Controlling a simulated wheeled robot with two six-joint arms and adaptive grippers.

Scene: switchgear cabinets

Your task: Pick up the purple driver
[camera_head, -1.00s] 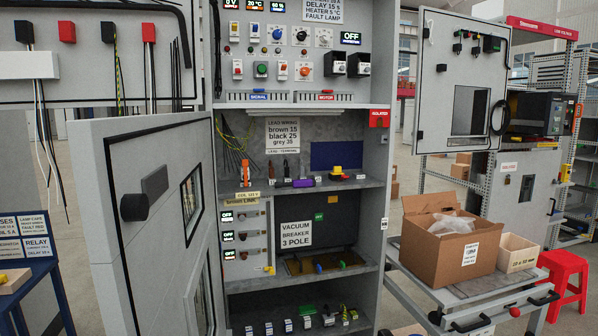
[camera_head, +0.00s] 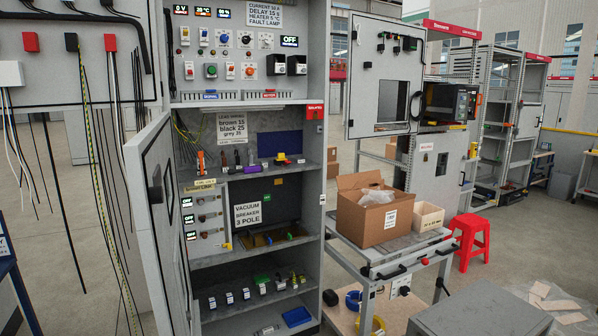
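A small purple item, which looks like the purple driver (camera_head: 252,168), lies on the upper inner shelf (camera_head: 313,166) of the open cabinet. It is small in the head view, and its shape is hard to make out. Dark upright tools (camera_head: 238,158) stand just left of it. A red and yellow item (camera_head: 282,158) sits to its right. Neither of my grippers is in view.
The cabinet door (camera_head: 155,215) stands open at the left. A cart with a cardboard box (camera_head: 375,215) and small bin (camera_head: 427,216) stands right of the cabinet. A red stool (camera_head: 469,240) is beyond it. A grey surface (camera_head: 480,310) fills the lower right.

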